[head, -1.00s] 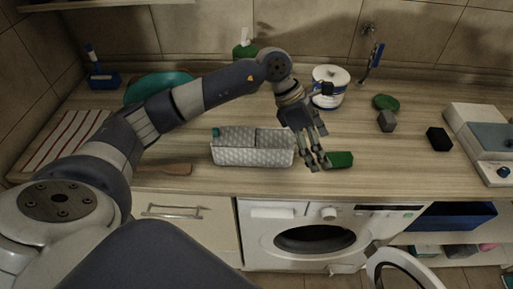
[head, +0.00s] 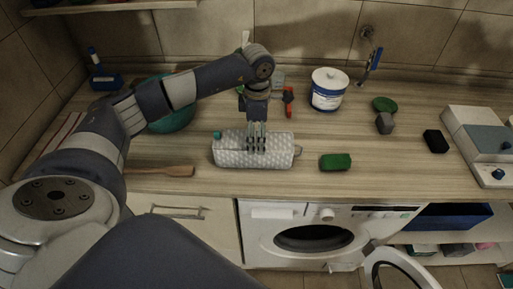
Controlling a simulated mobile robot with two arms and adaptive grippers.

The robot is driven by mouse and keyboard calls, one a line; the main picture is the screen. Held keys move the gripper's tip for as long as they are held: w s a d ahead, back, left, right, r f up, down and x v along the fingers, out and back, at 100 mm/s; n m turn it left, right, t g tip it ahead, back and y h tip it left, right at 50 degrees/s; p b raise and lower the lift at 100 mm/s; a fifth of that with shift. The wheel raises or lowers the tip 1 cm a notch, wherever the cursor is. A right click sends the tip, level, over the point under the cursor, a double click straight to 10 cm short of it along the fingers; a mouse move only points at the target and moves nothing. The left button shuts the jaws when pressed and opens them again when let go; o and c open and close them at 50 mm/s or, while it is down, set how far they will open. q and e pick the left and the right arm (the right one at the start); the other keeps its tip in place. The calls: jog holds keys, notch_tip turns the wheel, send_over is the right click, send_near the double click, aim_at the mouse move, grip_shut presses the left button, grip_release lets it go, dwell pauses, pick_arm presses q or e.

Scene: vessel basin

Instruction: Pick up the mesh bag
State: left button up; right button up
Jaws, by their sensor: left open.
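I cannot pick out a mesh bag with certainty. A pale grey, patterned basket (head: 229,154) with two compartments stands near the counter's front edge. A small teal item (head: 217,135) shows at its left end. My left gripper (head: 256,150) is open and points down at the middle of the basket, in front of its divider. Its fingers hide part of the basket, and I cannot tell whether they touch it or what lies inside behind them. My right gripper is not in view.
A green sponge-like block (head: 336,162) lies right of the basket. A wooden spatula (head: 165,170) lies to its left. Behind stand a white and blue canister (head: 328,90) and a teal bowl (head: 176,119). The washing machine door (head: 391,271) hangs open below.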

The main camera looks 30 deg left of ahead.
aim_at(256, 141)
pick_arm(q)
jog(key=f, duration=0.1)
jog(key=f+p, duration=0.1)
jog(key=f, duration=0.1)
jog(key=shift+s+f+p, duration=0.1)
jog(key=shift+s+p, duration=0.15)
jog(key=shift+p, duration=0.1)
jog(key=shift+f, duration=0.4)
jog(key=shift+c, duration=0.6)
jog(key=c, duration=1.1)
jog(key=shift+r, duration=0.1)
